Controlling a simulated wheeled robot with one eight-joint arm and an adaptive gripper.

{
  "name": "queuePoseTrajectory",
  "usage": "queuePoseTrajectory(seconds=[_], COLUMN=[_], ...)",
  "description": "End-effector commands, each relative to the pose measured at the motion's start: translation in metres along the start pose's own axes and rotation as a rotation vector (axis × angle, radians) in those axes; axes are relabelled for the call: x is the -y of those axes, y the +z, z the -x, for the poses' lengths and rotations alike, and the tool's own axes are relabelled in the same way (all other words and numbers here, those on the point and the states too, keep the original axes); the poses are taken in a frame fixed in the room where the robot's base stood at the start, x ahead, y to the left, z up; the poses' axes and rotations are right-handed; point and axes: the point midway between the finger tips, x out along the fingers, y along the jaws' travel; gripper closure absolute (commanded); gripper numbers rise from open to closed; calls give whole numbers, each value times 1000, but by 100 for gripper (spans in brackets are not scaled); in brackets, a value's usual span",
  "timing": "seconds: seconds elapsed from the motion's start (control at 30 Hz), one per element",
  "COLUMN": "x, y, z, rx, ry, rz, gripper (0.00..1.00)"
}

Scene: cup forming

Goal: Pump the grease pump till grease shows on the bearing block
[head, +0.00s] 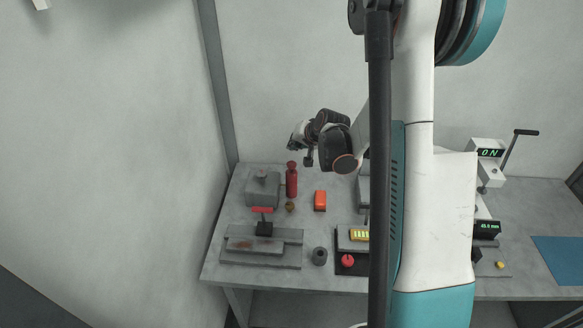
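A red upright cylinder (292,182) with a darker, narrower top, which looks like the grease pump, stands at the back left of the grey table. A grey block (262,188) with a small reddish round spot on top stands close to its left and looks like the bearing block. I cannot tell whether that spot is grease. My gripper (300,156) hangs in the air above and slightly right of the red cylinder in the picture, with its dark fingers pointing down and left. It seems apart from the cylinder. The finger gap is too small to read.
A grey slotted plate (262,254) carries a dark block with a red handle in front. My arm hides the table's middle.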

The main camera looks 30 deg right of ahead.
Motion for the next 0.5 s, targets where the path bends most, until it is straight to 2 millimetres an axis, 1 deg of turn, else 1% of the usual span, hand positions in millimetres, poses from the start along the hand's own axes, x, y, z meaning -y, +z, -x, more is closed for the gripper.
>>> queuePoseTrajectory(seconds=[0.03,0.2,0.33,0.5], x=[-6,-17,-21,-22], y=[6,17,21,22], z=[-8,-23,-29,-30], rx=[0,0,0,0], ry=[0,0,0,0], rz=[0,0,0,0], gripper=[100,100,100,100])
